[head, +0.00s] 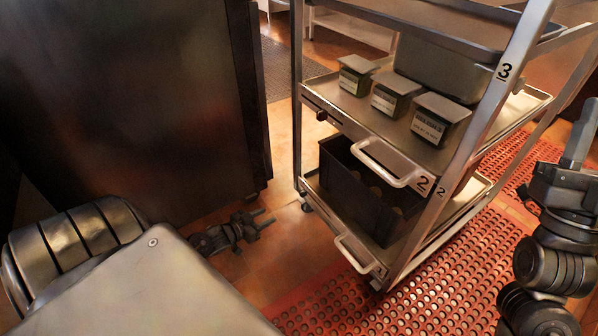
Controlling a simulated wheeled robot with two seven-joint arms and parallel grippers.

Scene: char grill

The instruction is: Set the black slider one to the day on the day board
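A small black block (322,116), which looks like the black slider, sits on the front edge rail of the trolley's middle shelf (345,124), near its left end. No day board can be made out in this view. My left gripper (266,217) is low over the floor, left of the trolley and apart from it. Its two fingers point right with a gap between them, and it holds nothing. My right gripper (583,125) is raised at the right edge, right of the trolley. Its fingers are seen edge-on and partly cut off.
Several lidded containers (357,75) and a large steel pan (440,68) stand on the middle shelf. A black crate (340,180) sits below. Metal handles (390,168) stick out in front. A dark cabinet (130,100) stands left; red matting (330,305) covers the floor in front.

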